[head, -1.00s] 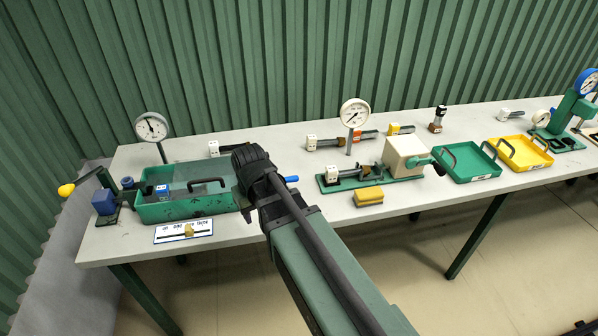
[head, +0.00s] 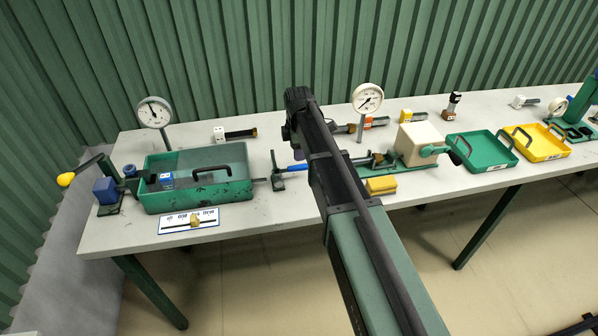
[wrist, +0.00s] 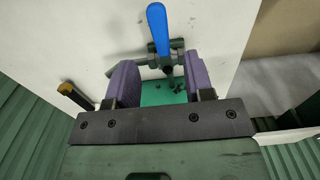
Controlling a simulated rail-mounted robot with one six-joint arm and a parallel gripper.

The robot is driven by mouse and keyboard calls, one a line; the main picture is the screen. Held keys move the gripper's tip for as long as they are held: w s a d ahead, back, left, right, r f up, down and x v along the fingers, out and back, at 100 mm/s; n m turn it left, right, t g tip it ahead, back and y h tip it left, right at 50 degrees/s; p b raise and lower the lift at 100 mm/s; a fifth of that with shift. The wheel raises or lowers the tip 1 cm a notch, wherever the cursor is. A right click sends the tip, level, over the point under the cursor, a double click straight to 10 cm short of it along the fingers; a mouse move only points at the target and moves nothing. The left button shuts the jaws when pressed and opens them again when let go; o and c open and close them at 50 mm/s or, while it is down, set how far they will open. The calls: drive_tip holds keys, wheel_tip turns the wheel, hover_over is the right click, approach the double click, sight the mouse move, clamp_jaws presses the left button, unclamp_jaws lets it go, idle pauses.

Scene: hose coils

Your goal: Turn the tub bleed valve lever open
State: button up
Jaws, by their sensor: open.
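The bleed valve's blue lever (head: 297,168) sticks out from a small dark valve just right of the green tub (head: 152,200). The lever also shows in the wrist view (wrist: 157,30), pointing to the top of the picture from the valve body (wrist: 160,60). My gripper (wrist: 160,82) is open, with a purple-padded finger on each side of the valve's near part. The blue handle lies beyond the fingertips, and I cannot tell whether anything touches. In the head view, my arm hides the area right of the lever, and the fingertips are not clear.
A dial gauge (head: 154,112) stands behind the tub, and another (head: 367,98) stands right of my arm. A scale plate (head: 189,220) lies before the tub. A yellow-knobbed handle (head: 66,180) is at the left end. A black-handled piece (head: 240,133) lies behind the tub.

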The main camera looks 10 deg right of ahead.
sight(298, 166)
wheel_tip(298, 166, down, 7)
drive_tip(key=b, duration=0.4)
drive_tip(key=shift+r+b, duration=0.15)
drive_tip(key=shift+b, duration=0.25)
drive_tip(key=shift+r, duration=0.1)
drive_tip(key=shift+r, duration=0.1)
drive_tip(key=shift+c, duration=0.3)
clamp_jaws()
